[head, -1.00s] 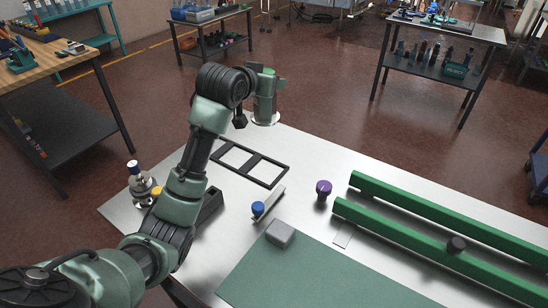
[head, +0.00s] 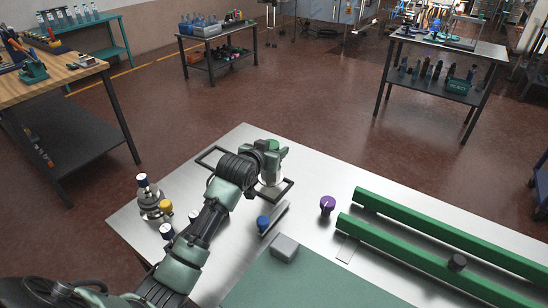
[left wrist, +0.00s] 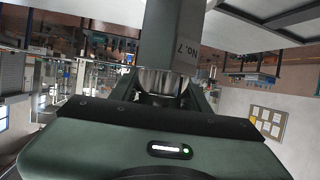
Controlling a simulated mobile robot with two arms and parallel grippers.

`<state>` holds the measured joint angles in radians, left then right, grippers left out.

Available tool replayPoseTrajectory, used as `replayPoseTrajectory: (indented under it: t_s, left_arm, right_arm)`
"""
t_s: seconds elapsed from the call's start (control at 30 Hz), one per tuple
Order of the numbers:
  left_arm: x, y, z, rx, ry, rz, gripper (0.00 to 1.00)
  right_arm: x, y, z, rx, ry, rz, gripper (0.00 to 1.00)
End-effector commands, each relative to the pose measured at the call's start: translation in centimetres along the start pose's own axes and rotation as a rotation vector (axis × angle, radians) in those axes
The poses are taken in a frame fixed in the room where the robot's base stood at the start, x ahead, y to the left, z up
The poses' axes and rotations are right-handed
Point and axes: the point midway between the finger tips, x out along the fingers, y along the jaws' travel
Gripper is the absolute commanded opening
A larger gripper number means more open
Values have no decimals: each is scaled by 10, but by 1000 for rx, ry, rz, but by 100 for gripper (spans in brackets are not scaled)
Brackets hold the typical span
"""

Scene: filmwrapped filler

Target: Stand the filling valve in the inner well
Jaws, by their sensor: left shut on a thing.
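My left gripper (head: 268,162) is shut on the filling valve, a grey cylindrical piece (head: 271,189) with a pale, wider lower end. In the left wrist view its grey body (left wrist: 174,35) carries the label "No. 7" and stands between the fingers. In the head view the gripper and valve are over the right part of a dark frame (head: 206,156) with two openings on the steel table. The valve looks roughly upright. My arm hides much of the frame, and I cannot tell whether the valve's lower end touches the table. My right gripper is not in view.
Near the frame are a blue-capped piece (head: 263,223) beside a grey bar, a purple-knobbed piece (head: 327,204) and a grey block (head: 284,247). A metal fitting (head: 150,202) stands left of my arm. Two green rails (head: 440,220) fill the right side.

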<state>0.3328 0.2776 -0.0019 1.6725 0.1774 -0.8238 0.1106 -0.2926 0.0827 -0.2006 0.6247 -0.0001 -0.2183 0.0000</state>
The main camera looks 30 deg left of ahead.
Motion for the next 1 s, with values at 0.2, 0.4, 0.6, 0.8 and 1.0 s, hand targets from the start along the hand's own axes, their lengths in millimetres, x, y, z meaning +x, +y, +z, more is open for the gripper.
replayPoseTrajectory:
  t_s: [0.2, 0.4, 0.6, 0.8, 1.0]
  left_arm:
    - [10, 0, 24, 0, 4, 0, 0]
    - [12, 0, 27, 1, 6, 0, 0]
    - [12, 0, 31, 1, -2, 0, 60]
    - [12, 0, 31, 1, -3, 0, 68]
    - [10, 0, 31, 1, -2, 0, 68]
  right_arm:
    - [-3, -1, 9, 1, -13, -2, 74]
    - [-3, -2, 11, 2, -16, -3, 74]
    - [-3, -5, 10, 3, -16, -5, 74]
    - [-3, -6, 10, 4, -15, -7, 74]
    - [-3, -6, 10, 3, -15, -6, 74]
